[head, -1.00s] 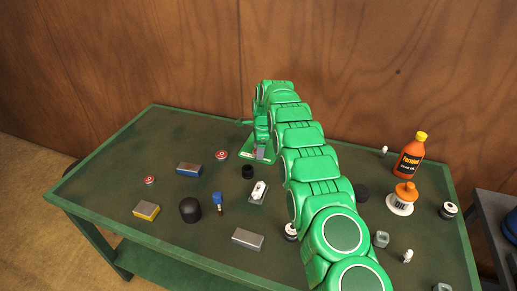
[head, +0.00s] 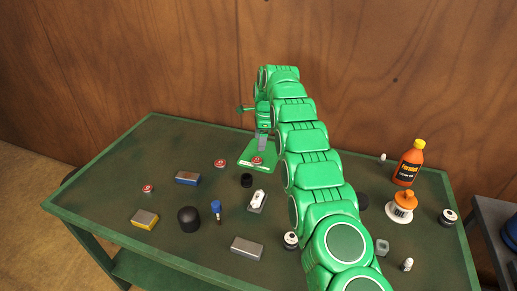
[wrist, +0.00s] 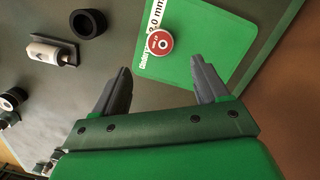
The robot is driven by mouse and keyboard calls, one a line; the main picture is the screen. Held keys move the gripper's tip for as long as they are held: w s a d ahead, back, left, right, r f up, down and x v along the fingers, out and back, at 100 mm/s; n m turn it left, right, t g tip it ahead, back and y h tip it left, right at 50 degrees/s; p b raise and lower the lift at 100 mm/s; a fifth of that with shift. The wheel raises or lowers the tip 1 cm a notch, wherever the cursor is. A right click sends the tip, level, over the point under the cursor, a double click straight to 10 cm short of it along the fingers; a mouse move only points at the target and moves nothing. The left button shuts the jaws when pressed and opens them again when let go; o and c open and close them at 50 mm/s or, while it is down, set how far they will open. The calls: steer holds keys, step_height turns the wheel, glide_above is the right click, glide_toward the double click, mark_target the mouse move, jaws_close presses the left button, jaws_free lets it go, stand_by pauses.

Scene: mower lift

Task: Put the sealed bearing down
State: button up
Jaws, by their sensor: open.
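The sealed bearing, a small red-faced disc with a pale rim (head: 257,160), lies flat on the green labelled mat (head: 270,151) at the back of the table. In the wrist view the bearing (wrist: 160,42) rests beside the mat's white printed label, and bare green mat (wrist: 215,40) shows around it. My gripper (head: 262,148) is above the mat, apart from the bearing. In the wrist view its two grey fingers (wrist: 160,78) are spread wide with nothing between them.
Two similar red discs lie to the left, one nearer (head: 220,163) and one farther off (head: 148,188). A black ring (head: 246,180) and a white part on a grey block (head: 257,200) stand in front of the mat. Bottles (head: 408,163) stand at right.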

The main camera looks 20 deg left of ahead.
steer(key=shift+w+d+r, duration=0.1)
steer(key=shift+r, duration=1.4)
steer(key=s+d+r+n, duration=0.3)
steer(key=s+d+r, duration=0.2)
steer(key=d+r, duration=0.7)
steer(key=s+d+r+n, duration=0.2)
steer(key=s+d+r, duration=0.1)
steer(key=s+d, duration=0.35)
steer(key=s+d+r+n, duration=0.1)
steer(key=s+d+r, duration=0.2)
steer(key=s+d, duration=0.35)
steer(key=s+d+n+h, duration=0.1)
steer(key=s+d+n, duration=0.1)
steer(key=s+d, duration=0.6)
steer(key=s+d+n, duration=0.2)
steer(key=s+d, duration=0.2)
steer(key=s, duration=0.7)
steer(key=s+d+f+n, duration=0.1)
steer(key=s+d+f, duration=0.1)
steer(key=s, duration=0.7)
steer(key=s+d+f+n+g, duration=0.1)
steer(key=s+d+f, duration=0.1)
steer(key=s, duration=0.8)
steer(key=shift+s+d+f+n, duration=0.15)
steer(key=shift+d+f+n, duration=0.25)
steer(key=shift+d, duration=0.45)
